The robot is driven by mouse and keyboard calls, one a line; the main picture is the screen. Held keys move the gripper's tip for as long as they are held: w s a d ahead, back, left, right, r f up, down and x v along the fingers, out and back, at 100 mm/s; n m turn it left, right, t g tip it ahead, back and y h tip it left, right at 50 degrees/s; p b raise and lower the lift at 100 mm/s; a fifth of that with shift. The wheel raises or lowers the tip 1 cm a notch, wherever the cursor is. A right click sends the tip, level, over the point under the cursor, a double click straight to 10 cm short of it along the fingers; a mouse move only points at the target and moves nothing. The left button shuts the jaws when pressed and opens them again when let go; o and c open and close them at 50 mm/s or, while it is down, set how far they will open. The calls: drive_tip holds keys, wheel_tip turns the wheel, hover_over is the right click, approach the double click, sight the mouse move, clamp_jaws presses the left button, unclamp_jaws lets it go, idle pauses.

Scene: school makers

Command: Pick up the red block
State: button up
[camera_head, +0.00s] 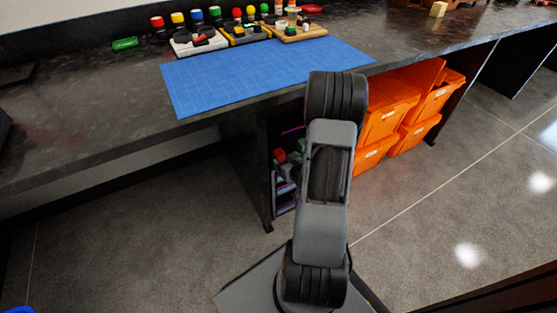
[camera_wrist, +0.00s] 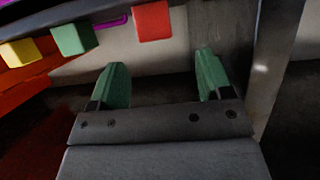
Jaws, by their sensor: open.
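The red block (camera_wrist: 152,20) shows at the top centre of the wrist view, beyond my gripper's fingertips. My gripper (camera_wrist: 158,68) has green fingers spread wide apart, with nothing between them. The block lies ahead of the gap and is not touched. A green block (camera_wrist: 73,39) and a yellow block (camera_wrist: 20,52) sit to its left in a row. In the head view, a small red thing (camera_head: 279,156) shows in the shelf under the counter; I cannot tell whether it is the same block.
A dark counter (camera_head: 70,125) carries a blue cutting mat (camera_head: 250,78), with several coloured items and trays behind it. Orange bins (camera_head: 382,115) stand below, right of the shelf. A purple strip (camera_wrist: 110,22) lies near the green block. Floor at right is clear.

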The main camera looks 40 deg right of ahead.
sight(279, 152)
drive_tip(key=b+x, duration=0.1)
drive_tip(key=x, duration=0.3)
drive_tip(key=b+x, duration=0.1)
drive_tip(key=x, duration=0.1)
drive_tip(key=b+x, duration=0.1)
drive_tip(key=x, duration=0.1)
drive_tip(key=shift+w+d+f, duration=0.1)
drive_tip(key=shift+w+d, duration=0.1)
drive_tip(key=shift+d, duration=0.05)
drive_tip(key=shift+w+d, duration=0.1)
drive_tip(key=shift+w, duration=0.35)
drive_tip(key=c, duration=1)
